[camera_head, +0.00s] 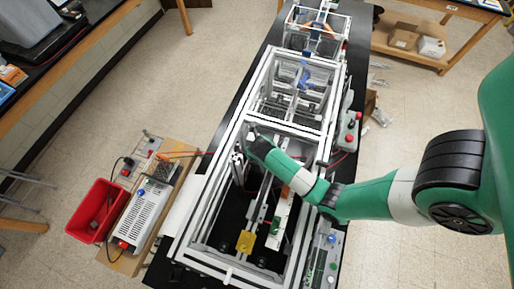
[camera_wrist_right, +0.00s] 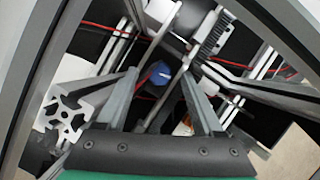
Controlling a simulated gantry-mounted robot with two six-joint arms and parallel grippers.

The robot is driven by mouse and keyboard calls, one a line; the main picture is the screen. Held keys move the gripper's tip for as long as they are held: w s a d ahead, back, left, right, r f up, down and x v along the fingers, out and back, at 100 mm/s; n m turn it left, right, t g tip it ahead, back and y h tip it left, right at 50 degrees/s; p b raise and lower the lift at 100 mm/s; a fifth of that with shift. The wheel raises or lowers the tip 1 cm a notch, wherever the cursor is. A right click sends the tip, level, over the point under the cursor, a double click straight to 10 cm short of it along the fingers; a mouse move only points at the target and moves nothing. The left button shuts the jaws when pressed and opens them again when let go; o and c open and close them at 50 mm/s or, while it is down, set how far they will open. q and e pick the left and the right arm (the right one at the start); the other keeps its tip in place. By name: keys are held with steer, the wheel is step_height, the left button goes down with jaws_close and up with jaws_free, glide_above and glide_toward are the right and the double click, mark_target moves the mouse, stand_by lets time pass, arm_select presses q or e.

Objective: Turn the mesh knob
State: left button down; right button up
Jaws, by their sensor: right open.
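In the right wrist view a round blue knob with a light mark on it (camera_wrist_right: 161,74) shows beyond my right gripper (camera_wrist_right: 160,88). The knob appears between the two open grey fingertips, with space on both sides. I cannot tell from this view how far it is beyond the tips. In the head view my right arm reaches in from the right over the extrusion frame, and its gripper (camera_head: 243,143) is by the frame's left inner side, partly hidden by posts. The knob is hidden in the head view. My left gripper is in neither view.
The grey extrusion frame (camera_head: 215,198) has bars and posts around my right gripper. A yellow block (camera_head: 246,241) is low inside it. A control box (camera_head: 324,256) stands at its right. A red bin (camera_head: 95,211) and a white power unit (camera_head: 146,213) are at the left.

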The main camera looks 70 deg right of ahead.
steer(key=shift+w+d+f, duration=0.15)
steer(key=shift+d+f, duration=0.1)
steer(key=shift+f, duration=0.4)
jaws_close()
steer(key=shift+w+m+g, duration=0.1)
steer(key=shift+m+g, duration=0.7)
steer(key=shift+m, duration=1.5)
jaws_free()
steer(key=shift+r, duration=0.1)
